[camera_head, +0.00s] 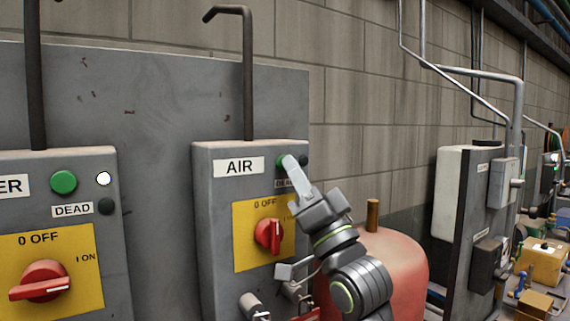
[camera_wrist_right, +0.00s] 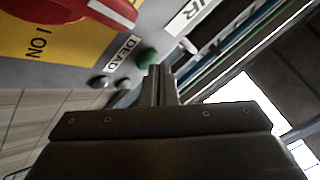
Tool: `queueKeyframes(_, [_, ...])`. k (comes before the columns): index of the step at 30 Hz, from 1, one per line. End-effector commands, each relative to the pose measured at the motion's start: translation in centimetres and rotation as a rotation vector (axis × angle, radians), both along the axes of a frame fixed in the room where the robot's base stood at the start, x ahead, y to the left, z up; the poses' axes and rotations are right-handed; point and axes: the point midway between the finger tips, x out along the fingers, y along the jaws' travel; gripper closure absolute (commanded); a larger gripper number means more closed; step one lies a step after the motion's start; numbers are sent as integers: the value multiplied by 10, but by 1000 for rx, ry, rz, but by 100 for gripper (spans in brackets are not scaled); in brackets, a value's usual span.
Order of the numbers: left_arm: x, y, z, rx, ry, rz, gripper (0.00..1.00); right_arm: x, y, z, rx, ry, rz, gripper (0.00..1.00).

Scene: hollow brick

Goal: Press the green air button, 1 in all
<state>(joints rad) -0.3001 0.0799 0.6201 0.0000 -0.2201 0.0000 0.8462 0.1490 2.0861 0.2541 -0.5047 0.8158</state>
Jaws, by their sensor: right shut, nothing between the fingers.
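The grey AIR box (camera_head: 218,195) has a green button (camera_head: 282,161) beside its AIR label (camera_head: 239,166). My right gripper (camera_head: 291,164) is shut and empty, its fingertips over the button and partly hiding it in the head view. In the right wrist view the green button (camera_wrist_right: 147,58) shows just beyond the shut fingertips (camera_wrist_right: 155,70). I cannot tell whether they touch it. A small dark round part (camera_head: 305,160) shows right of the fingertips. My left gripper is not in view.
Below the button is a DEAD label (camera_wrist_right: 122,52) and a red rotary switch (camera_head: 268,236) on a yellow plate, close to my gripper. Another grey box (camera_head: 110,230) with a green button (camera_head: 64,182) and a lit white lamp (camera_head: 103,179) stands left. A red tank (camera_head: 400,255) stands behind my arm.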

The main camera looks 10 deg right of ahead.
Motion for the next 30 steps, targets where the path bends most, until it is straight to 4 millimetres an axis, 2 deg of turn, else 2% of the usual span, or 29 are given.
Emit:
queueKeyframes(22, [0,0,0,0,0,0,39,6,2,0,0,0,0,100])
queueKeyframes(30, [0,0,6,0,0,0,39,-3,-1,0,0,2,-1,100])
